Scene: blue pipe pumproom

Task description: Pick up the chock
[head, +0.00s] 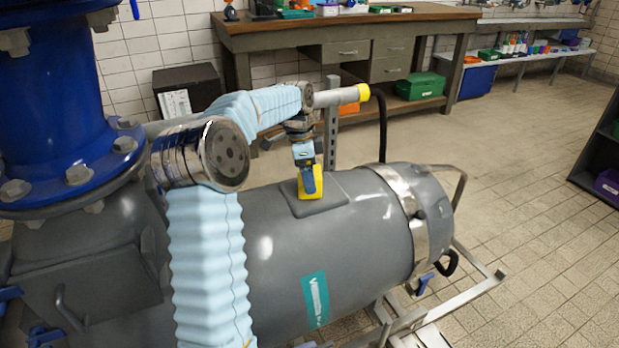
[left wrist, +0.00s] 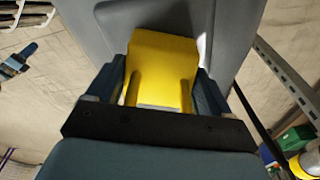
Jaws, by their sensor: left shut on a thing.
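The yellow chock (head: 311,190) is on or just over the flat grey pad on top of the large grey cylinder. My left gripper (head: 307,182) comes down on it from above and is shut on it. In the left wrist view the yellow chock (left wrist: 162,68) fills the space between the two dark blue fingers of my left gripper (left wrist: 160,92). Its lower part is hidden by the gripper. I cannot tell whether the chock touches the pad. My right gripper is not in view.
The grey cylinder (head: 360,235) lies across the middle, with a blue flanged pipe (head: 45,110) at left. A metal post (head: 332,125) stands just behind the gripper. A wooden workbench (head: 350,28) is at the back. The tiled floor (head: 520,190) at right is clear.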

